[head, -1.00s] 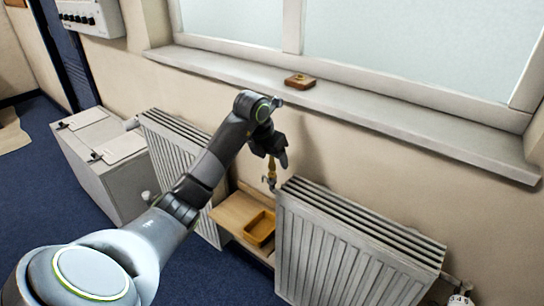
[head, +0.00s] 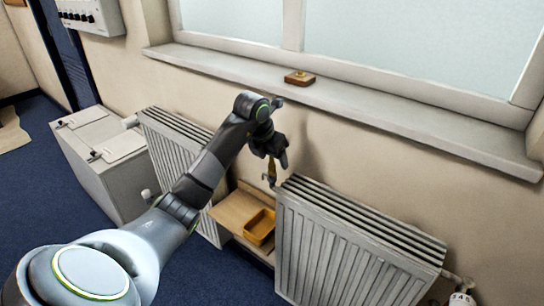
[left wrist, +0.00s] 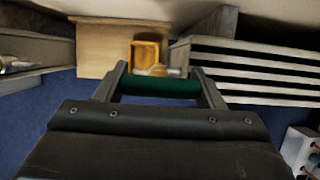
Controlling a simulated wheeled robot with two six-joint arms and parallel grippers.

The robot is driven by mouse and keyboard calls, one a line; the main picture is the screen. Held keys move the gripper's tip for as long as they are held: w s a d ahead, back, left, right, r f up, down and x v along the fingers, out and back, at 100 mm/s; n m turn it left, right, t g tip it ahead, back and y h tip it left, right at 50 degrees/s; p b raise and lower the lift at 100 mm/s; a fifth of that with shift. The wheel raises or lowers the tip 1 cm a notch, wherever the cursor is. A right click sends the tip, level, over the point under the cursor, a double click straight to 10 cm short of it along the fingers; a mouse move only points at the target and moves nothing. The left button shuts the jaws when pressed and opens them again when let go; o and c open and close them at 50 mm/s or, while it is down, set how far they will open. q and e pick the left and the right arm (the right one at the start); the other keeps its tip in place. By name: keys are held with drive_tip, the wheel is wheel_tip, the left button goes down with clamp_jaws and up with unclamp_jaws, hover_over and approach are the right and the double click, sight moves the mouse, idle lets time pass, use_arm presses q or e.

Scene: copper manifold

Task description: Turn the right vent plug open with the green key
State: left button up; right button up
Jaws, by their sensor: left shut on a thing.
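My left gripper (head: 276,156) is above the top left corner of the right radiator (head: 345,248). It is shut on the green key, whose green handle (left wrist: 160,87) lies across between both fingers in the left wrist view. The key's brass shaft (head: 271,170) points down in the head view. The right vent plug (head: 268,181) is a small metal fitting at that radiator corner, directly below the shaft. The key's lower end is at the plug; I cannot tell whether it is seated on it. My right gripper is not in view.
A wooden shelf (head: 233,211) with an orange tray (head: 259,227) sits between the left radiator (head: 180,150) and the right one. A wooden block with a brass piece (head: 299,79) lies on the window sill (head: 400,118). A grey cabinet (head: 92,175) stands at the left.

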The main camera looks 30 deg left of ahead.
use_arm(q)
drive_tip(key=shift+f, duration=0.4)
drive_tip(key=shift+f+n+y, duration=0.1)
drive_tip(key=shift+n+y, duration=0.4)
drive_tip(key=shift+n, duration=0.7)
drive_tip(key=shift+n, duration=0.7)
drive_tip(key=shift+n+y, duration=0.4)
